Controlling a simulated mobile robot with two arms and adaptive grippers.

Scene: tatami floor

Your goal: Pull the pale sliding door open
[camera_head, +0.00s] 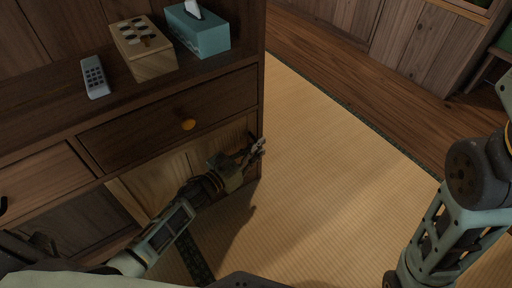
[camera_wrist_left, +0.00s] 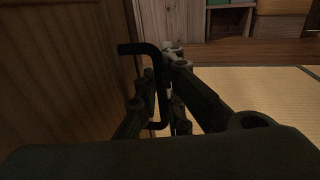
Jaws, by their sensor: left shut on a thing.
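The pale sliding door (camera_head: 150,186) is a light wood panel low in the dark wooden cabinet, below a drawer. My left arm crosses in front of it and hides part of it. My left gripper (camera_head: 258,147) is at the door's right end, near the cabinet's right edge. In the left wrist view, my left gripper (camera_wrist_left: 168,85) is shut on a black bar handle (camera_wrist_left: 140,48) that stands out from the wooden front. The handle is hard to make out in the head view. My right gripper is out of view; only my right arm shows.
On the cabinet top (camera_head: 40,118) are a remote (camera_head: 95,77), a wooden box (camera_head: 147,52) and a blue tissue box (camera_head: 200,35). Tatami floor (camera_head: 320,170) to the right of the cabinet is clear.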

